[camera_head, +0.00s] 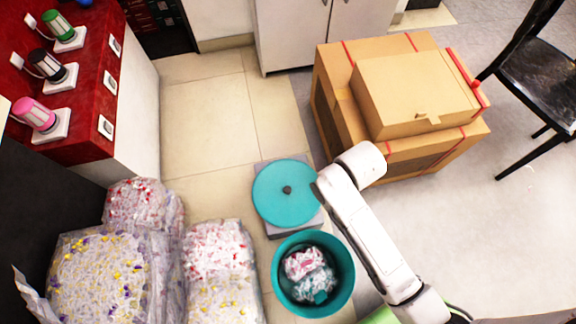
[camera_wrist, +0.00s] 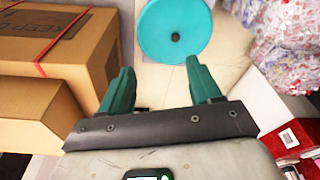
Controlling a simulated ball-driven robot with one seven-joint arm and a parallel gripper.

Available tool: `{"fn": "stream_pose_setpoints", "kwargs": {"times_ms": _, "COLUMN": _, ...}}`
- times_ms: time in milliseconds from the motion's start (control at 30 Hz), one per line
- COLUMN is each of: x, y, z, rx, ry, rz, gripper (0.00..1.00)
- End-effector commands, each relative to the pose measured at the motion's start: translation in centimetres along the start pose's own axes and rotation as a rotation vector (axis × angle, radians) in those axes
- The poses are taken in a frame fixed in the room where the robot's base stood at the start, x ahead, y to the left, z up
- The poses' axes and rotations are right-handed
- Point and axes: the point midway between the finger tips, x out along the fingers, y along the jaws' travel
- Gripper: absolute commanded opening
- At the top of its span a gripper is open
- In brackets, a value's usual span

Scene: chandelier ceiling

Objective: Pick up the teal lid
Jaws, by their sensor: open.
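The teal lid (camera_head: 287,193) is a flat round disc with a small dark knob at its centre. It lies on a grey square base on the floor in the middle of the head view. In the wrist view the lid (camera_wrist: 173,29) is at the top, beyond the fingertips. My gripper (camera_wrist: 160,75) is open, with its two green fingers apart and nothing between them. The fingers do not touch the lid in that view. In the head view my white arm is right of the lid, and the fingers cannot be made out.
A teal bin (camera_head: 313,274) with bagged items stands just in front of the lid. Stacked cardboard boxes (camera_head: 400,100) are at the back right, a black chair (camera_head: 545,70) beyond. Clear bags (camera_head: 220,270) and a red counter (camera_head: 85,80) are at left. Tiled floor (camera_head: 205,120) behind the lid is free.

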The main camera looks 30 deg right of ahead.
Motion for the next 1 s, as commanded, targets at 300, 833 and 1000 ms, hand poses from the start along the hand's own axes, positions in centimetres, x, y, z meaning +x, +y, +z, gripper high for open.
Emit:
{"fn": "stream_pose_setpoints", "kwargs": {"times_ms": 300, "x": 16.6, "y": -2.4, "z": -3.9, "rx": -0.037, "ry": 0.056, "rz": -0.008, "gripper": 0.63}}
{"fn": "stream_pose_setpoints", "kwargs": {"times_ms": 833, "x": 27.5, "y": -4.1, "z": -7.1, "rx": -0.071, "ry": 0.105, "rz": -0.007, "gripper": 0.63}}
{"fn": "stream_pose_setpoints", "kwargs": {"times_ms": 1000, "x": 30.2, "y": -4.1, "z": -7.4, "rx": -0.071, "ry": 0.105, "rz": -0.007, "gripper": 0.63}}
